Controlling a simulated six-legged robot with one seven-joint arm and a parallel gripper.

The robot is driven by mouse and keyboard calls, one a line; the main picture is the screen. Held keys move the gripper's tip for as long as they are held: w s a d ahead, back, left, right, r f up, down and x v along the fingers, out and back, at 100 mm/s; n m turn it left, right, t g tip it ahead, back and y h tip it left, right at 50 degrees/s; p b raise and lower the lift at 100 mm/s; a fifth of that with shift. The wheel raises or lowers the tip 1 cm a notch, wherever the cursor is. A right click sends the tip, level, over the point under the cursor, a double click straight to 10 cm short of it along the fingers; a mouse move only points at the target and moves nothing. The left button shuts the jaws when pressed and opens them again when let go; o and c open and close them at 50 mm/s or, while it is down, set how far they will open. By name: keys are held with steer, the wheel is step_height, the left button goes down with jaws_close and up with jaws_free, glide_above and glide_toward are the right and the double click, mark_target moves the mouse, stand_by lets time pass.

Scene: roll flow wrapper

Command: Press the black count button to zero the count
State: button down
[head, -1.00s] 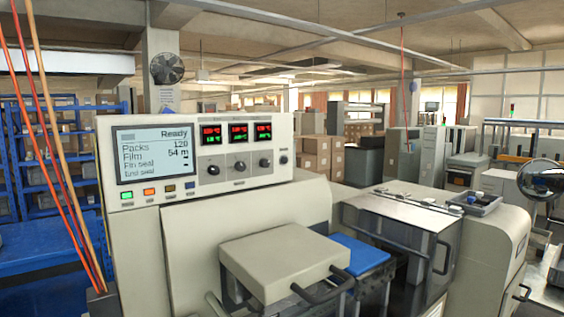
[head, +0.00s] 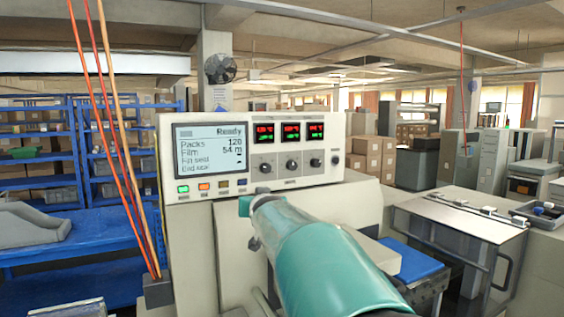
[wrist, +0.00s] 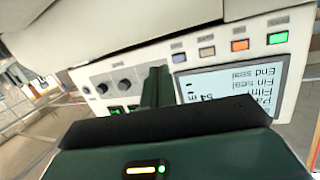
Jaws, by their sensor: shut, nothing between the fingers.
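The cream control panel (head: 250,192) carries a lit screen (head: 210,150) reading Ready, Packs 120, Film 54 m. Below it is a row of small buttons: green, orange, brownish and, at the right end, a dark one (head: 242,182). In the wrist view the panel is upside down and this end button (wrist: 179,57) looks grey. A round black button (head: 335,160) sits at the panel's far right. I cannot read which is the count button. My gripper (wrist: 157,72) is shut and empty, pointing at the panel between screen and knobs. In the head view its teal end (head: 245,206) is just below the button row.
Orange and red cords (head: 115,150) hang at the panel's left. A clear-lidded cover (head: 455,215) and blue belt (head: 410,262) lie at the right. Blue shelving (head: 45,150) stands behind.

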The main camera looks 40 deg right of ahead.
mark_target(336, 161)
steer(key=w+d+r+m+t+h, duration=0.1)
steer(key=d+r+m+h, duration=0.25)
steer(key=d, duration=1.35)
steer(key=s+d+m+h, duration=0.1)
steer(key=s+d+h, duration=0.1)
steer(key=d, duration=0.4)
steer(key=s+d+r+m+h, duration=0.1)
steer(key=s+d+h, duration=0.1)
steer(key=d, duration=0.4)
steer(key=s+d+m+h, duration=0.1)
steer(key=s+d+h, duration=0.2)
steer(key=d, duration=0.3)
steer(key=shift+d+r, duration=0.15)
steer(key=shift+w+d, duration=0.35)
steer(key=shift+w, duration=1.05)
steer(key=shift+w+d, duration=0.3)
steer(key=shift+w, duration=1.1)
steer(key=shift+w+d, duration=0.35)
steer(key=shift+w, duration=1.05)
steer(key=shift+w, duration=0.1)
steer(key=shift+w, duration=0.35)
